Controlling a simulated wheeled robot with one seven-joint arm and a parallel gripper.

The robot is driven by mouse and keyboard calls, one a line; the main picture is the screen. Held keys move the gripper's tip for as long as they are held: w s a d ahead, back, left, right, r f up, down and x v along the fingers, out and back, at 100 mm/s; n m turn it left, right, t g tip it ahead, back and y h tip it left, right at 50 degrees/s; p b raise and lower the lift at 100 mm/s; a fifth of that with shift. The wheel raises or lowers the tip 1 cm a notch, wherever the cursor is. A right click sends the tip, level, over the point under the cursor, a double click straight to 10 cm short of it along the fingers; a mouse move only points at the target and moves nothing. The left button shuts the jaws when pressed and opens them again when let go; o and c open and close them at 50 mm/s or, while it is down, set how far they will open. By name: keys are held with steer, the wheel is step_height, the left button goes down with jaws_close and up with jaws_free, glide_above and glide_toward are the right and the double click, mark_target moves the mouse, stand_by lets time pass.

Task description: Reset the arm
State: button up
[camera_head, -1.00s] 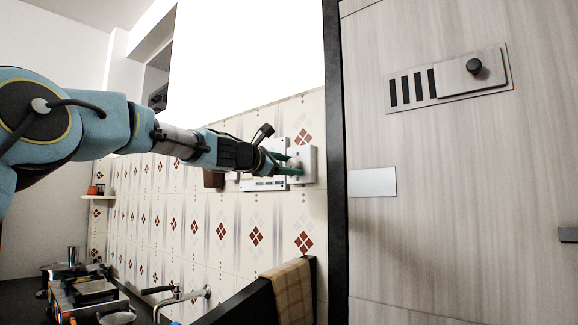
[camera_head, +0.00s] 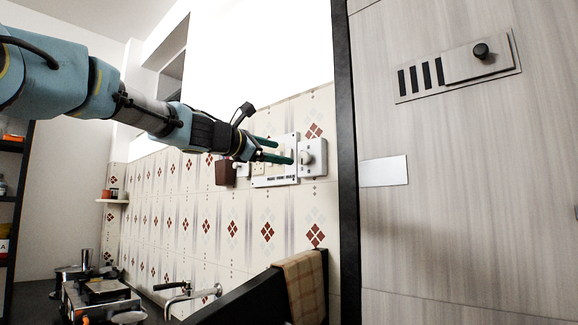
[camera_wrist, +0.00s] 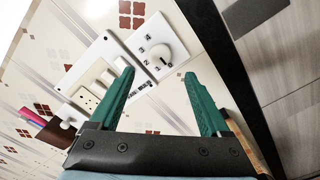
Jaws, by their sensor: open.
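My gripper (camera_head: 283,151) is at the end of my blue arm, which reaches in from the left in the head view. Its two green fingers are spread apart and hold nothing; they also show in the wrist view (camera_wrist: 165,95). In the head view the fingertips are in front of a white switch panel (camera_head: 272,181) on the tiled wall. A white dial unit (camera_head: 314,170) with a round knob is just right of the fingertips. In the wrist view the dial knob (camera_wrist: 160,54) lies beyond the space between the fingers, not held.
A wooden cabinet panel (camera_head: 460,200) with a dark edge stands at the right. A checked towel (camera_head: 303,285) hangs on a black rail below. A stove (camera_head: 95,298) and a faucet (camera_head: 190,290) are lower left. A brown holder (camera_head: 225,173) is on the wall.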

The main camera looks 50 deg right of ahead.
steer(key=shift+a, duration=0.75)
steer(key=w+a+f+m+t+y, duration=0.1)
steer(key=w+a+f+y, duration=0.1)
steer(key=w+a+f, duration=0.45)
steer(key=w+a+f+m+t+y, duration=0.1)
steer(key=w+a+f+t+y, duration=0.2)
steer(key=f, duration=0.7)
steer(key=w+a+f+m+y, duration=0.1)
steer(key=w+a+f+y, duration=0.1)
steer(key=w+a+f, duration=0.55)
steer(key=a+f+m+t+y, duration=0.15)
steer(key=a+f+y, duration=0.35)
steer(key=a+f, duration=1.05)
steer(key=s+a+f+m+g+y, duration=0.1)
steer(key=s+a+f, duration=0.3)
steer(key=a, duration=0.5)
steer(key=s+a+f+m+g+y, duration=0.1)
steer(key=s+a+f+m+y, duration=0.1)
steer(key=a, duration=0.7)
steer(key=s+a+f+m+g+y, duration=0.1)
steer(key=s+a+f+m+y, duration=0.1)
steer(key=s+a+f, duration=0.5)
steer(key=a, duration=0.2)
steer(key=shift+a+f+y, duration=0.25)
steer(key=shift+a+y, duration=0.15)
